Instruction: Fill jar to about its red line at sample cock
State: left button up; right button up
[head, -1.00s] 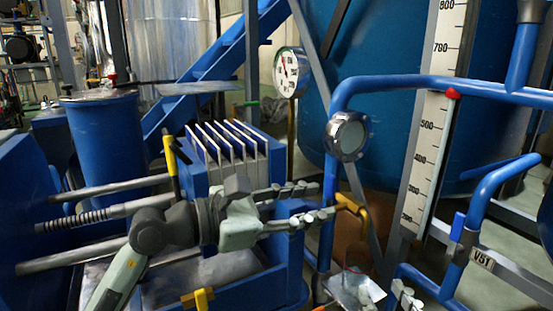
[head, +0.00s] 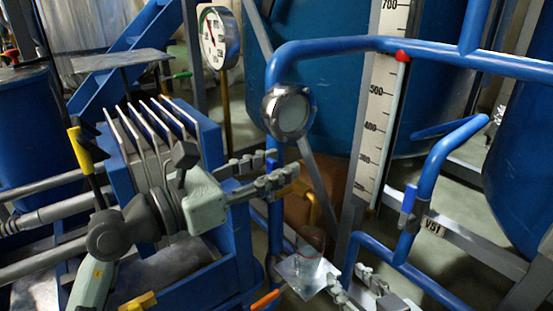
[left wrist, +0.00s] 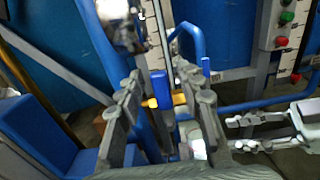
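The clear jar (head: 308,268) with a red line stands on a small metal plate (head: 290,270) below the yellow sample outlet (head: 306,192). Its upper part looks brownish; I cannot tell if that is liquid or background. My left gripper (head: 278,170) is open, its fingers near the blue cock handle (head: 271,160). In the left wrist view, the fingers of my left gripper (left wrist: 165,100) lie either side of the blue handle (left wrist: 158,86) and yellow pipe (left wrist: 180,99), with gaps. My right gripper (head: 347,278) is open, just right of the jar; it also shows in the left wrist view (left wrist: 234,134).
Blue pipes (head: 350,44) frame the outlet, with a round sight glass (head: 289,112) above it. A scale (head: 375,130) and a valve tagged V51 (head: 409,197) stand to the right. A finned blue unit (head: 160,140) stands behind my left arm. A dial gauge (head: 218,38) is behind.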

pick_arm(q)
jog(key=shift+s, duration=0.1)
grip_shut()
pick_arm(e)
jog(key=shift+s+a, duration=0.1)
dwell(0.4)
